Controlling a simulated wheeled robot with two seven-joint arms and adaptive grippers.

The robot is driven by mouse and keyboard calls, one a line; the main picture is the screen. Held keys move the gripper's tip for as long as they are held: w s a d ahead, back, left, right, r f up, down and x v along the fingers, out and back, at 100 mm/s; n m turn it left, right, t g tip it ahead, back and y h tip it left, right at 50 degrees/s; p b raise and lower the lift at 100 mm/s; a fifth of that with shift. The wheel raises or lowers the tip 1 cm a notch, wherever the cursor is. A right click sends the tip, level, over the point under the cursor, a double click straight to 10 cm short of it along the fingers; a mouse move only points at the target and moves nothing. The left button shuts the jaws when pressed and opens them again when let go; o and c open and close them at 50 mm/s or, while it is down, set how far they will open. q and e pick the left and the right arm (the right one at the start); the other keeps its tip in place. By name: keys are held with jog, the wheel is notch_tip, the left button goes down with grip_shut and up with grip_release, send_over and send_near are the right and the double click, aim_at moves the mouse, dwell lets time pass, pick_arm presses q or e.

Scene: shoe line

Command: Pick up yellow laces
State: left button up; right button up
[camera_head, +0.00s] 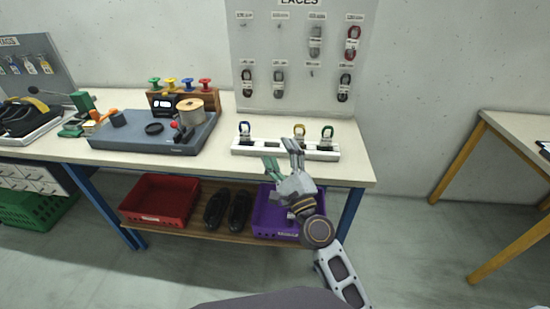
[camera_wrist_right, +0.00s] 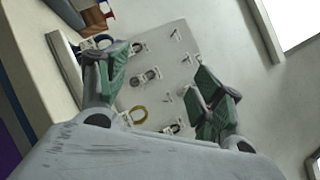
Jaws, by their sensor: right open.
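The yellow laces (camera_head: 299,130) stand as a small loop in a white rack (camera_head: 240,150) near the table's front edge. The loop also shows in the right wrist view (camera_wrist_right: 137,114), between my fingers in the picture. Blue laces (camera_head: 244,128) stand at the rack's left and green laces (camera_head: 327,131) at its right. My right gripper (camera_head: 281,156) is open and empty, in front of the rack, and overlaps its middle in the head view. It also shows in the right wrist view (camera_wrist_right: 162,68), its green-padded fingers spread apart. My left gripper is out of view.
A grey pegboard (camera_head: 262,50) with hanging laces stands behind the rack. A blue-grey fixture (camera_head: 120,130) with a spool (camera_head: 190,110) is on the table at left. Below are a red bin (camera_head: 160,198), black shoes (camera_head: 238,210) and a purple bin (camera_head: 268,215).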

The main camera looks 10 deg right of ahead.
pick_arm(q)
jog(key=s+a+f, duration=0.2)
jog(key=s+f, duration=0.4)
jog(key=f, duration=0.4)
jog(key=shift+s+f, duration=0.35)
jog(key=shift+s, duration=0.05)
pick_arm(e)
jog(key=w+d+f+m+g+h, duration=0.2)
jog(key=m+h, duration=0.3)
jog(key=m, duration=0.3)
jog(key=w+d+f+m+g+h, duration=0.2)
jog(key=d+f+m+h, duration=0.3)
jog(key=m, duration=0.4)
jog(key=shift+w+f, duration=0.3)
jog(key=shift+w, duration=0.2)
jog(key=shift+w, duration=0.15)
